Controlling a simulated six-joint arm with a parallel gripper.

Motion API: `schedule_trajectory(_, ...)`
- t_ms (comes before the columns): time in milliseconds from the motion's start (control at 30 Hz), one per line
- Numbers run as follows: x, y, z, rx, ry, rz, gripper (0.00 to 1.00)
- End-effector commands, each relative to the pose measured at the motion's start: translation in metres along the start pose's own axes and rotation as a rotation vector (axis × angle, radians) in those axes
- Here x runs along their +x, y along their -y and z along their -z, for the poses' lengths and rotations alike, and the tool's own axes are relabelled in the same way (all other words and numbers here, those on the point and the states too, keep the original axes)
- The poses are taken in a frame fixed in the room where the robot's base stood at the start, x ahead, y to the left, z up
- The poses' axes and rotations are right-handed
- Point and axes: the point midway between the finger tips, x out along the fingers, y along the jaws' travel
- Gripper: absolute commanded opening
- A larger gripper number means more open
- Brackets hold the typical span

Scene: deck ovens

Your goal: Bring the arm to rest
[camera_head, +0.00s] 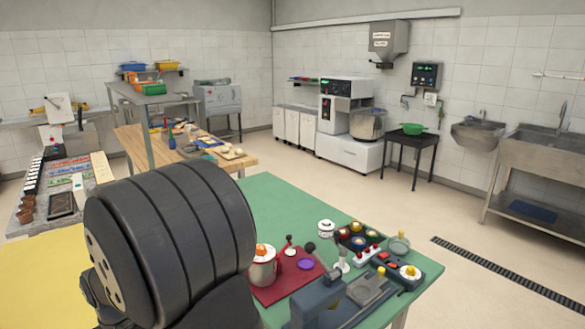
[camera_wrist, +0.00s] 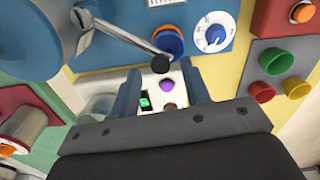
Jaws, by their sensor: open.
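My gripper (camera_wrist: 162,84) shows in the wrist view with its two blue fingers apart. No object is held between them. Beyond the gap are a small white panel with a purple button (camera_wrist: 167,82) and a green display (camera_wrist: 145,104). A metal lever with a black knob (camera_wrist: 160,63) appears just above the fingertips; I cannot tell whether it touches them. In the head view a large dark ribbed part of my arm (camera_head: 170,240) fills the lower left. My gripper cannot be made out there.
In the head view a green table (camera_head: 290,205) carries a red mat (camera_head: 285,285), a pot (camera_head: 263,270) and several controls. Open floor lies to the right.

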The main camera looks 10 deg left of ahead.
Motion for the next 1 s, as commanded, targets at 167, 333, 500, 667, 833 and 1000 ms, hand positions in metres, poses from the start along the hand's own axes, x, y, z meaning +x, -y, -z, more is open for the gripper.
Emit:
schedule_trajectory(167, 0.013, 0.005, -0.006, -0.07, -0.001, 0.0, 0.43)
schedule_trajectory(333, 0.013, 0.01, -0.011, -0.143, 0.0, 0.0, 0.43)
schedule_trajectory(500, 0.013, 0.011, -0.013, -0.164, 0.0, 0.0, 0.43)
schedule_trajectory(667, 0.013, 0.011, -0.013, -0.164, 0.0, 0.0, 0.43)
schedule_trajectory(833, -0.009, 0.011, -0.004, -0.112, -0.007, 0.001, 0.72)
schedule_trajectory(1000, -0.068, 0.011, 0.009, 0.046, -0.007, 0.001, 1.0)
